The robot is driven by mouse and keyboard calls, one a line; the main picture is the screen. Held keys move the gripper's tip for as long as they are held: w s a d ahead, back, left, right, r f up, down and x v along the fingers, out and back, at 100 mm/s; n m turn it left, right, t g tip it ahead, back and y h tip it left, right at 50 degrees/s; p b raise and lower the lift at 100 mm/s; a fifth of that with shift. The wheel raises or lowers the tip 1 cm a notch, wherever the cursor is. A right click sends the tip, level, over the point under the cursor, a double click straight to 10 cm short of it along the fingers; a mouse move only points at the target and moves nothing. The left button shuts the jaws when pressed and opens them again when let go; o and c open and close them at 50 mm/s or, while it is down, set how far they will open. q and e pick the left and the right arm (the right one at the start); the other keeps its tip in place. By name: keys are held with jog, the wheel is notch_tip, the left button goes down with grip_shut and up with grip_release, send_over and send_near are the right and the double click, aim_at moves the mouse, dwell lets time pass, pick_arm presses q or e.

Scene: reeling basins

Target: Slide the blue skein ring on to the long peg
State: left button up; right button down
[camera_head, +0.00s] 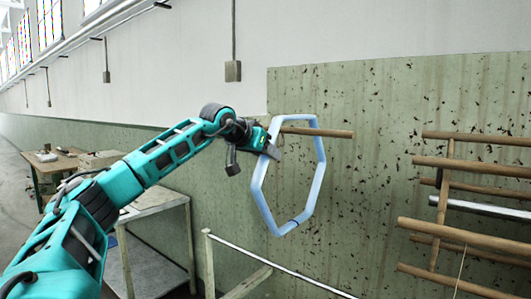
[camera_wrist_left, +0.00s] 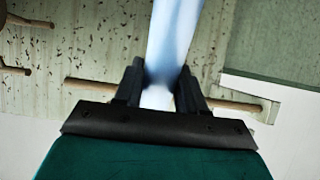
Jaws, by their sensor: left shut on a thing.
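The left wrist view shows the ring's bar (camera_wrist_left: 173,45) between the two fingers (camera_wrist_left: 160,92). A long wooden peg (camera_head: 337,133) sticks out level near the top of the ring and crosses its outline in the head view. In the left wrist view the peg (camera_wrist_left: 90,86) runs behind the ring and fingers. I cannot tell whether the ring is around the peg. My right gripper is out of view.
A wooden rack with several bars (camera_head: 470,166) stands at the right. A low rail (camera_head: 290,270) runs below the ring. A pale stand (camera_head: 160,204) and a wooden table (camera_head: 54,163) are at the left. The speckled green wall (camera_head: 390,105) is behind.

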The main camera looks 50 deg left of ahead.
pick_arm(q)
jog(key=shift+f+b, duration=0.35)
jog(key=shift+f, duration=0.4)
jog(key=o, duration=1.3)
jog(key=shift+o, duration=0.6)
jog(key=shift+s, duration=0.1)
jog(key=v, duration=1.1)
